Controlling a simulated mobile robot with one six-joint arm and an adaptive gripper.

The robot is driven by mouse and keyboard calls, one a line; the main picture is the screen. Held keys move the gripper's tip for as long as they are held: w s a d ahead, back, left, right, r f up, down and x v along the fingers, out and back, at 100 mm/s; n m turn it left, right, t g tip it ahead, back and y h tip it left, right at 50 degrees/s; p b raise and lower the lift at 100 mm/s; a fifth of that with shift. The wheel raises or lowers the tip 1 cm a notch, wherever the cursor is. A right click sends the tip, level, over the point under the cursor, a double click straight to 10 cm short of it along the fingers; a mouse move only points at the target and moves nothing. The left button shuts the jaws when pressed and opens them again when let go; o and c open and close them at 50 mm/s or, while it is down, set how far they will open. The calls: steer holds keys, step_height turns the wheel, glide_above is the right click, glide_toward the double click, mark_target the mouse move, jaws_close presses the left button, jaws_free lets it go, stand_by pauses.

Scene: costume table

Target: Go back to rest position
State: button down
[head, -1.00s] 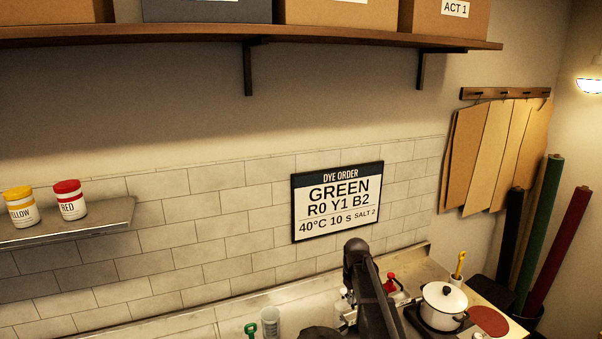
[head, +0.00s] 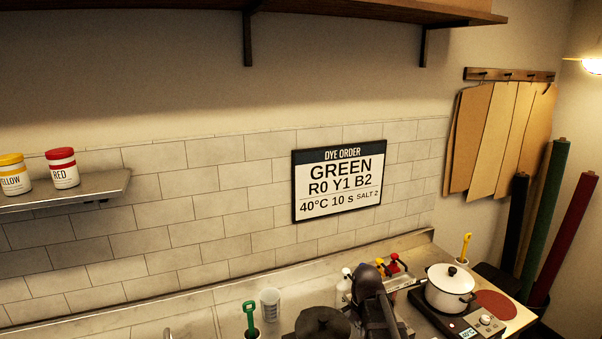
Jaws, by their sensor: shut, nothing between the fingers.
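Part of my own dark arm shows at the bottom of the head view, right of centre, in front of the counter. The fingers of my gripper do not show, so its place relative to the counter things cannot be seen. The arm hides part of the counter behind it and covers some of the small bottles. The counter (head: 205,312) runs along the tiled wall.
A white lidded pot (head: 449,290) stands on a hot plate (head: 468,325) right of my arm. Red- and yellow-capped bottles (head: 394,264), a beaker (head: 270,305) and a green-handled tool (head: 250,311) are nearby. A shelf (head: 75,194) holds yellow and red jars.

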steer(key=s+f+m+b, duration=0.2)
steer(key=s+f+b, duration=0.5)
steer(key=s+f, duration=0.2)
steer(key=s, duration=0.2)
steer(key=shift+s+b, duration=0.3)
steer(key=shift+b, duration=0.05)
stand_by(2.8)
